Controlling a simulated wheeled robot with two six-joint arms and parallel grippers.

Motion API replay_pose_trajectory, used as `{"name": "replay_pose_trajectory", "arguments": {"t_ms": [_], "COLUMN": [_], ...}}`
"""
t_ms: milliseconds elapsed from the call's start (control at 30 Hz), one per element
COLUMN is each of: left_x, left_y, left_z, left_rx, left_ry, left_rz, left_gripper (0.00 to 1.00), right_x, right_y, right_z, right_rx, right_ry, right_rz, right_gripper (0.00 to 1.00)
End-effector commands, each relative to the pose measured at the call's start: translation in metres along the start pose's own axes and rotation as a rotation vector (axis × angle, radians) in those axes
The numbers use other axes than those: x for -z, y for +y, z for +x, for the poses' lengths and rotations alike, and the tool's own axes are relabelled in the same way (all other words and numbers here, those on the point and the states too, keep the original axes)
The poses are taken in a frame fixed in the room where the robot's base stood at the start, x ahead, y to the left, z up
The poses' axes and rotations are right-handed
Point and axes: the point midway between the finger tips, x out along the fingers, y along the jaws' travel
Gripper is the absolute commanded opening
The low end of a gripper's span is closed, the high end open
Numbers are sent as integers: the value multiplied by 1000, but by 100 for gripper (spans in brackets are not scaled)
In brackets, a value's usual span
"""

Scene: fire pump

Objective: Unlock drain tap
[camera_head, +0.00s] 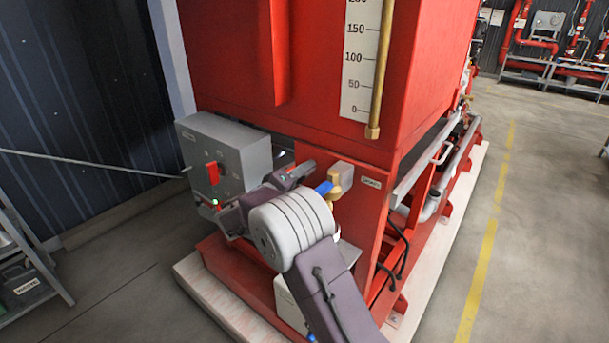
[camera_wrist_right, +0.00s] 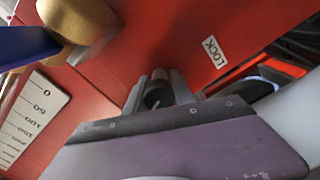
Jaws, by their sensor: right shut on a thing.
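The drain tap is a brass valve (camera_head: 341,177) with a blue lever (camera_head: 323,187) on the red tank's lower front; both show large at upper left in the right wrist view, the brass body (camera_wrist_right: 78,18) and the blue lever (camera_wrist_right: 25,46). A white label reading LOCK (camera_wrist_right: 215,51) is on the red panel. My right gripper (camera_wrist_right: 158,90) is shut on a small grey rounded part beside the label, apart from the blue lever. In the head view this gripper (camera_head: 303,171) is left of the tap, and my arm hides part of the area.
A grey control box (camera_head: 228,150) with a red handle (camera_head: 212,172) stands left of the gripper. A level gauge (camera_head: 378,80) is above the tap. The red frame sits on a pale plinth (camera_head: 215,300). The floor right of it is clear.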

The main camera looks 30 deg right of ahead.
Motion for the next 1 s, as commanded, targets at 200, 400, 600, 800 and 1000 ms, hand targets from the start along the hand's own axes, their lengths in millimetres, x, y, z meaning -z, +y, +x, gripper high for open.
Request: {"name": "replay_pose_trajectory", "arguments": {"t_ms": [200,400,600,800,1000], "left_x": [0,0,0,1,2], "left_y": [0,0,0,0,0], "left_z": [5,4,-1,-9,-20], "left_rx": [0,0,0,0,0], "left_ry": [0,0,0,0,0], "left_rz": [0,0,0,0,0], "left_gripper": [0,0,0,0,0], "right_x": [-1,-1,0,-1,-1], "right_y": [-2,-2,-2,-2,-2], "right_z": [0,0,0,0,0], "right_rx": [2,2,3,3,4], "right_ry": [-1,-1,0,0,0], "right_rz": [-204,-395,-587,-778,-968], "right_gripper": [0,0,0,0,0]}}
